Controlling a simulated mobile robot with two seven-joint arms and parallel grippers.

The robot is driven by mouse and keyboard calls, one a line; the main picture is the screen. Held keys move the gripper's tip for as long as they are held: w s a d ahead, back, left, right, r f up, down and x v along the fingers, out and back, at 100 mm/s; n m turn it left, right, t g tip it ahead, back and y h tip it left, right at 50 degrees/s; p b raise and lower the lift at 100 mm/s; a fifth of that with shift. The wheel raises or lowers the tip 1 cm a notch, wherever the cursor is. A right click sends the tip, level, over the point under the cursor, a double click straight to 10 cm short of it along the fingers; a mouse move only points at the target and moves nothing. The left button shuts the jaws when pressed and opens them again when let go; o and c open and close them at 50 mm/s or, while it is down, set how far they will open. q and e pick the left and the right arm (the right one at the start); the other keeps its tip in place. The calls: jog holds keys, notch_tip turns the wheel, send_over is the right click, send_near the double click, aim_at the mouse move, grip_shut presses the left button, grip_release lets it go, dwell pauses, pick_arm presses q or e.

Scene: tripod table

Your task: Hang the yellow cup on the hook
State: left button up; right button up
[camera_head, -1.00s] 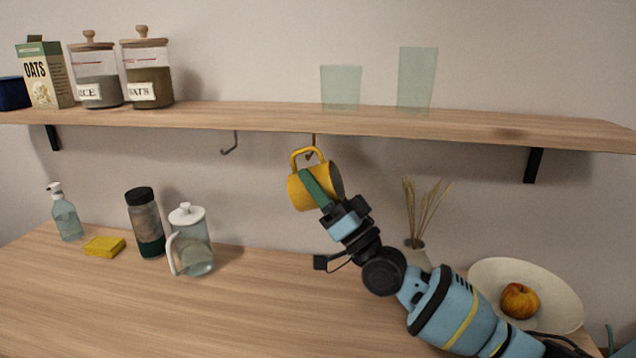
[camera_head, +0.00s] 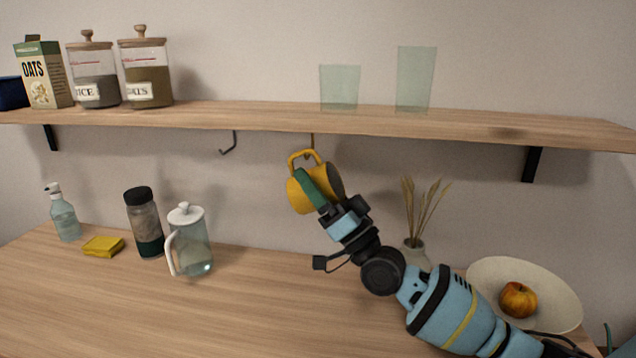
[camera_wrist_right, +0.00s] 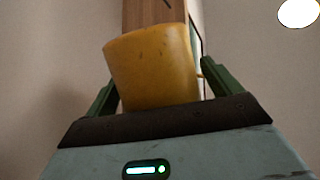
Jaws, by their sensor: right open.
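The yellow cup (camera_head: 297,196) is under the shelf, tilted, with its handle up. In the wrist view the cup (camera_wrist_right: 155,72) sits between the two green fingers, with small gaps at its sides. My right gripper (camera_head: 318,190) is open around the cup, one finger in front of it. The hook (camera_head: 312,141) hangs from the shelf right at the cup's handle. The handle appears to be around the hook, but the hook's tip is hidden. A second, empty hook (camera_head: 229,147) is to the left. My left gripper is not in view.
The shelf (camera_head: 460,122) runs above, carrying two glasses, jars and an oats box. On the counter (camera_head: 250,310) stand a glass pitcher (camera_head: 192,245), a dark-lidded bottle, a vase (camera_head: 414,253) with dry stalks and a bowl (camera_head: 560,300) with an apple. The counter below the cup is clear.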

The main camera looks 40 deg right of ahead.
aim_at(328, 198)
jog(key=shift+f, duration=0.1)
jog(key=shift+s+f, duration=0.3)
jog(key=shift+f, duration=0.1)
jog(key=shift+b+v, duration=0.4)
jog(key=shift+v, duration=0.75)
jog(key=s+d, duration=0.2)
jog(key=s, duration=0.9)
jog(key=shift+s+d+r, duration=0.25)
jog(key=shift+s+d, duration=0.1)
jog(key=shift+f, duration=0.1)
